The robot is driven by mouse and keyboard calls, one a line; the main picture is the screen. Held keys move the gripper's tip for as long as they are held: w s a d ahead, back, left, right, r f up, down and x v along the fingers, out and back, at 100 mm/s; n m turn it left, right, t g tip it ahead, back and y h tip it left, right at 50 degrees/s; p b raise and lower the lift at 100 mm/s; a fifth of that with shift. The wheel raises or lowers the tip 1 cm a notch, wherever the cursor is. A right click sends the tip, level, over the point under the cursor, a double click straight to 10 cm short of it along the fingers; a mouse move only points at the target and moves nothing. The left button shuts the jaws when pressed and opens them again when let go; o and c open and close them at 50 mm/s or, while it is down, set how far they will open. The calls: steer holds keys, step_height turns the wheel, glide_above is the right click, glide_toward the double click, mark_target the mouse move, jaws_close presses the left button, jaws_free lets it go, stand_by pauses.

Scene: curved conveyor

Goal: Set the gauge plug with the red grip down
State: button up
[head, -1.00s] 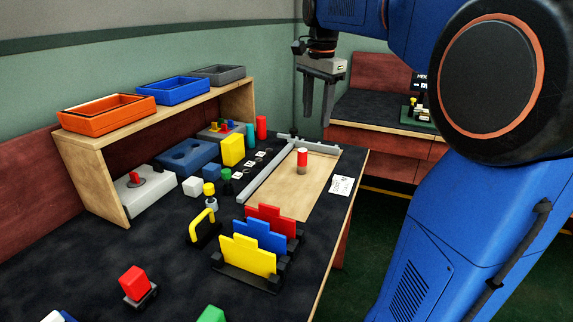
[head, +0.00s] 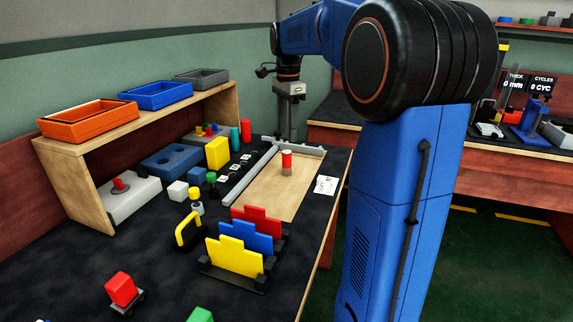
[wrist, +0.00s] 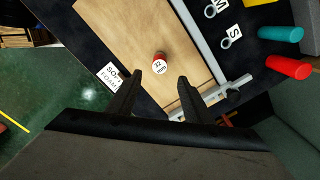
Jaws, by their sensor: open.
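The gauge plug with the red grip (head: 286,160) stands upright on the pale wooden board of the bench. Its red grip is at the top and a light band shows below. In the wrist view the plug (wrist: 159,56) is seen from above, with a white "32 mm" label. My gripper (head: 287,136) is behind and above the plug in the head view. In the wrist view its two fingers (wrist: 157,90) are spread, with nothing between them. The plug is apart from the fingers, just beyond their tips in that view.
A grey rail (head: 247,177) runs along the board's left side. Red, blue and yellow upright plates (head: 236,258) stand in front. A paper label (head: 326,185) lies right of the board. A red cylinder (head: 246,131) and a teal one (head: 234,139) stand behind left.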

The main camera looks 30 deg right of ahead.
mark_target(288, 152)
steer(key=shift+f, duration=4.35)
jaws_close()
steer(key=shift+r, duration=0.1)
step_height(288, 152, up, 10)
steer(key=shift+f, duration=0.1)
steer(key=shift+s, duration=0.1)
